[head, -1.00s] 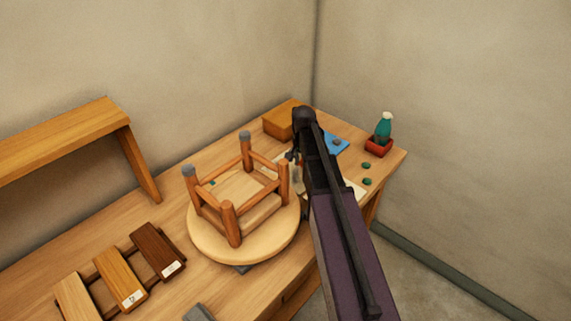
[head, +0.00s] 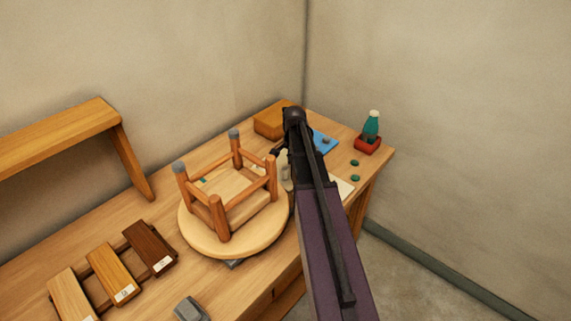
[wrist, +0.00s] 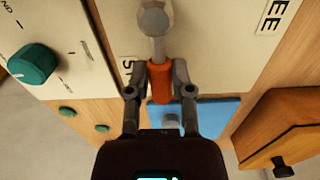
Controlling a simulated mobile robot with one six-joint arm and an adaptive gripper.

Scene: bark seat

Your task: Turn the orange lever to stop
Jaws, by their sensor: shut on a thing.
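The orange lever (wrist: 161,86) shows in the wrist view as an orange grip on a grey metal shaft with a round pivot. It is fixed to a cream panel (wrist: 95,15) and points toward the bottom of the picture. My gripper (wrist: 159,73) is shut on the orange grip, with one finger on each side. Part of a label starting with S (wrist: 128,72) shows just left of the grip; a label ending in EE (wrist: 275,12) is at upper right. In the head view my arm hides the lever and gripper tips.
A green knob (wrist: 33,64) is on the panel's left. A wooden box (head: 270,122), blue sheet (head: 325,142) and red-based green bottle (head: 371,128) are at the back. Wood samples (head: 113,275) lie front left.

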